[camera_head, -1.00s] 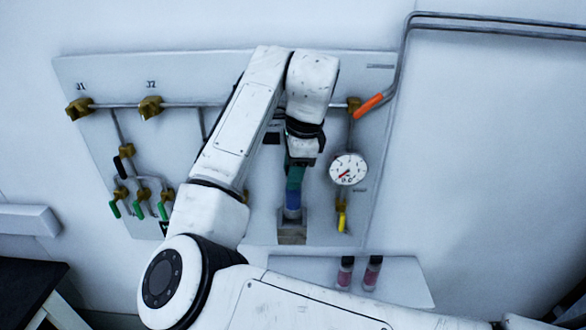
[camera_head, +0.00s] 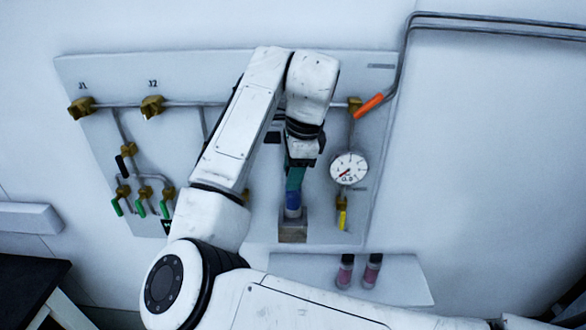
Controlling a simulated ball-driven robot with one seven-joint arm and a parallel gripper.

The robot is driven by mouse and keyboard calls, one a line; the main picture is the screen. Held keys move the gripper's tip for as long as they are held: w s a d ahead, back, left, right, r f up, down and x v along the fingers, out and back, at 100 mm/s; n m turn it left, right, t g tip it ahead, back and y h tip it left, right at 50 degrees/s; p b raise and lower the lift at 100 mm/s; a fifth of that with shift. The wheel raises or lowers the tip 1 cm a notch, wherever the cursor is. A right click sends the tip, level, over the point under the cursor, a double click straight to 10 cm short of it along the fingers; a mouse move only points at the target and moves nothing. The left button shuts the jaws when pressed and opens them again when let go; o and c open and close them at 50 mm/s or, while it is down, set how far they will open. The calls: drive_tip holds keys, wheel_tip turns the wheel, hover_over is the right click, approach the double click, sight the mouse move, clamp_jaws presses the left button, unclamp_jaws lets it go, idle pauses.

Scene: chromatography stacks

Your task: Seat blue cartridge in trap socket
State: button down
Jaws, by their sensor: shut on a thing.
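The blue cartridge (camera_head: 292,203) hangs upright below my gripper (camera_head: 295,182), which is shut on it. The gripper's teal fingers hide the cartridge's upper part. The trap socket (camera_head: 293,230) is a grey-brown block low on the wall panel, directly under the cartridge. The cartridge's lower end meets the top of the socket in the picture. I cannot tell how deep it sits in the socket.
My arm covers the panel's middle. A round gauge (camera_head: 348,168) and a yellow-handled valve (camera_head: 342,213) are just right of the gripper. Below, a shelf (camera_head: 400,285) carries two pink vials (camera_head: 345,271). Several green-handled valves are at left; an orange handle (camera_head: 369,105) is upper right.

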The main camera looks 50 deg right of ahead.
drive_tip(key=shift+f, duration=0.2)
idle(0.4)
drive_tip(key=shift+b+x, duration=0.55)
drive_tip(key=shift+x, duration=0.35)
drive_tip(key=shift+s+f, duration=0.15)
drive_tip(key=shift+s, duration=0.05)
drive_tip(key=shift+f, duration=0.4)
drive_tip(key=shift+c, duration=0.7)
unclamp_jaws()
